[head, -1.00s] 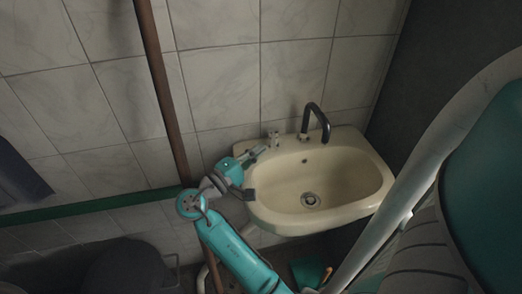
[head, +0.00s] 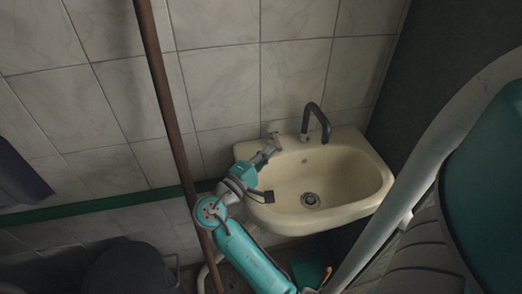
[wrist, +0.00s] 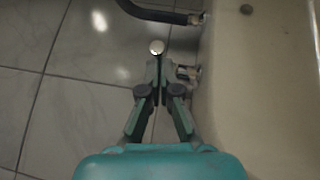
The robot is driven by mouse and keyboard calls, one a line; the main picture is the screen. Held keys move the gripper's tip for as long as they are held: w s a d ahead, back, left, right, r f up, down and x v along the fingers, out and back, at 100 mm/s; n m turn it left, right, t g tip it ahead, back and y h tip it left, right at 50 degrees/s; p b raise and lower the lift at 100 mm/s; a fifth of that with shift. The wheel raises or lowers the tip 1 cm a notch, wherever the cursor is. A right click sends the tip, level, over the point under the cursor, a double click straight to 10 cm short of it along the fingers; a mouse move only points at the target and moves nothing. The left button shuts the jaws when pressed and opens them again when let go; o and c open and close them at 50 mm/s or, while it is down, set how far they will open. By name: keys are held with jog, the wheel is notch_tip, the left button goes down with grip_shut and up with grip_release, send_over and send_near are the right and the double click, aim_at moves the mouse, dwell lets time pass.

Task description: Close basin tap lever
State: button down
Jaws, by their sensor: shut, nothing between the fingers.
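The small metal basin tap lever (head: 274,134) stands on the back left ledge of the cream basin (head: 345,211), left of the black curved spout (head: 317,112). In the wrist view, a round pale knob (wrist: 157,47) shows just beyond my fingertips, and a metal fitting (wrist: 188,72) shows just right of them. My gripper (wrist: 157,65) is shut and empty. In the head view my gripper (head: 272,149) is over the basin's back left edge, close to the lever. I cannot tell whether it touches the lever.
A tiled wall (head: 225,75) rises behind the basin. A brown vertical pipe (head: 165,95) and a green horizontal strip (head: 90,206) are to the left. A dark wall stands at the right. The basin bowl, with its drain (head: 310,199), is empty.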

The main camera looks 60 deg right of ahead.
dwell(0.3)
jog(key=v, duration=1.2)
notch_tip(320, 180, up, 5)
jog(key=w+m+t+y, duration=0.1)
jog(key=w+m+y, duration=0.2)
jog(key=x, duration=0.9)
jog(key=shift+s+d, duration=0.1)
jog(key=shift+s, duration=0.05)
jog(key=shift+s+d+f, duration=0.25)
jog(key=shift+s+d, duration=0.45)
jog(key=shift+s, duration=0.1)
jog(key=shift+s+d+f, duration=0.2)
jog(key=shift+s+d, duration=0.55)
jog(key=shift+s, duration=0.05)
jog(key=shift+s, duration=0.1)
